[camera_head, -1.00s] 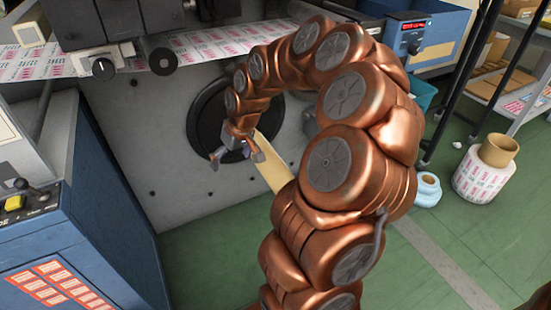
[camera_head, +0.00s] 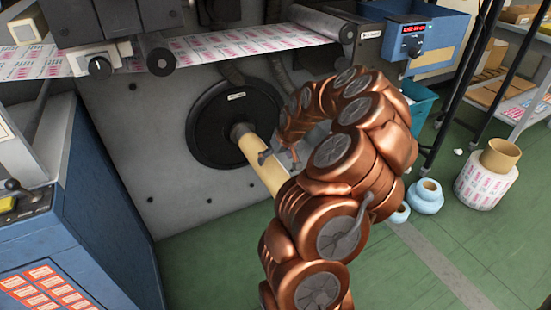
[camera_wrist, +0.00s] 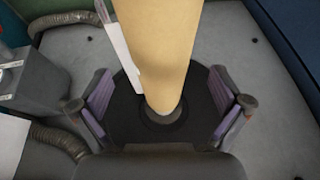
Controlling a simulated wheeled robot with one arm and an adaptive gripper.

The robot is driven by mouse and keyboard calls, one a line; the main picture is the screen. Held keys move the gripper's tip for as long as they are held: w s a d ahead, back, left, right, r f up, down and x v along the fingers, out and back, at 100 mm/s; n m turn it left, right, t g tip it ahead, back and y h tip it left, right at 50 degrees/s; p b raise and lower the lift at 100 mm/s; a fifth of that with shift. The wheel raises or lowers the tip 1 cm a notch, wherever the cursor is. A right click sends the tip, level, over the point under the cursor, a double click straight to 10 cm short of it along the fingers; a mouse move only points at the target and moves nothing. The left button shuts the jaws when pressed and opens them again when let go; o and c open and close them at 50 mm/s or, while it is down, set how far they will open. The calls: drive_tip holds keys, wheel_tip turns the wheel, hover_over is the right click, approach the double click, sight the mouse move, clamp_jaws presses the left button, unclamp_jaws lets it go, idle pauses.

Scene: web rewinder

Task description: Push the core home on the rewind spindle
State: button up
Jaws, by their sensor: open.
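The core, a plain tan tube (camera_head: 265,168), sticks out from the round black disc (camera_head: 207,140) on the grey machine face. In the wrist view the tan core (camera_wrist: 163,45) runs from the top edge down toward the black disc (camera_wrist: 130,128). There my gripper (camera_wrist: 162,106) is open, with its fingers spread wide on either side of the core and apart from it.
A printed web (camera_head: 235,43) runs over rollers above the disc. A blue cabinet (camera_head: 95,215) stands at the left. Blue rolls (camera_head: 427,196) and a printed roll (camera_head: 486,187) stand on the green floor at the right. A ribbed hose (camera_wrist: 58,137) shows in the wrist view.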

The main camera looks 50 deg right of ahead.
drive_tip(key=b+x, duration=0.1)
drive_tip(key=x, duration=0.6)
drive_tip(key=shift+w+f, duration=0.1)
drive_tip(key=shift+f, duration=0.2)
drive_tip(key=shift+c, duration=0.3)
